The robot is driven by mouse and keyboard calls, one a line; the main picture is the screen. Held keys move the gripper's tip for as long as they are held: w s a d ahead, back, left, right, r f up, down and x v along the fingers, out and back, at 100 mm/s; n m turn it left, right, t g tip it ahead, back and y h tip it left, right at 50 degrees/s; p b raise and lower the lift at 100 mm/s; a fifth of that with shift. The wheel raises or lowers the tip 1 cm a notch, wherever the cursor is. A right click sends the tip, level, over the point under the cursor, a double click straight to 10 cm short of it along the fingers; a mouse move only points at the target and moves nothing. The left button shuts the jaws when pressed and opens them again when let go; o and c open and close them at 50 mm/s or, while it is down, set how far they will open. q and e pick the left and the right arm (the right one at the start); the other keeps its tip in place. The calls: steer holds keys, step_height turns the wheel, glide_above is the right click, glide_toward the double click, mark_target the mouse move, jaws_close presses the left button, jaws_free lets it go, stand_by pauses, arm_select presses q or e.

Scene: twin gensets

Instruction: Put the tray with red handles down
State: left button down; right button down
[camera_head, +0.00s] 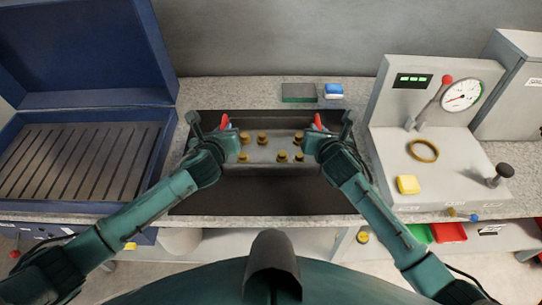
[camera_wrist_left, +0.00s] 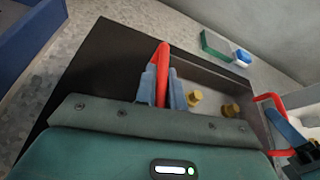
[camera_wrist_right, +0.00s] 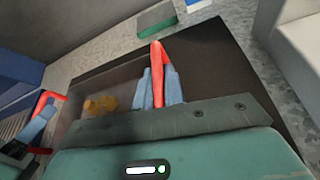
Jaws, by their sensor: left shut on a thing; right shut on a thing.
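The grey tray (camera_head: 271,152) with red handles holds several brass-coloured knobbed parts (camera_head: 262,138). It is over a dark mat (camera_head: 270,195) on the counter; I cannot tell whether it touches the mat. My left gripper (camera_head: 222,124) is shut on the tray's left red handle, and the fingers clasp that handle (camera_wrist_left: 161,72) in the left wrist view. My right gripper (camera_head: 319,124) is shut on the right red handle, which shows between its fingers (camera_wrist_right: 158,75) in the right wrist view. Parts of the tray are hidden behind my grippers.
An open blue case (camera_head: 80,150) with a slatted floor stands on the left. A grey gauge console (camera_head: 435,130) with a brass ring (camera_head: 423,150) and yellow block (camera_head: 408,184) stands on the right. A green block (camera_head: 299,92) and blue-white block (camera_head: 333,91) lie behind the mat.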

arm_select(q)
steer(key=c, duration=1.9)
jaws_free()
steer(key=shift+a+f, duration=0.15)
steer(key=shift+f, duration=0.2)
steer(key=shift+c, duration=0.2)
arm_select(e)
steer(key=c, duration=1.9)
jaws_free()
steer(key=shift+d+f, duration=0.2)
steer(key=shift+f, duration=0.15)
steer(key=shift+c, duration=0.2)
arm_select(q)
steer(key=shift+o, duration=0.7)
steer(key=shift+r, duration=0.15)
arm_select(e)
steer(key=shift+o, duration=0.7)
steer(key=shift+r, duration=0.15)
arm_select(q)
steer(key=o, duration=0.3)
arm_select(e)
steer(key=o, duration=0.3)
steer(key=shift+a, duration=0.15)
arm_select(q)
steer(key=shift+s, duration=0.1)
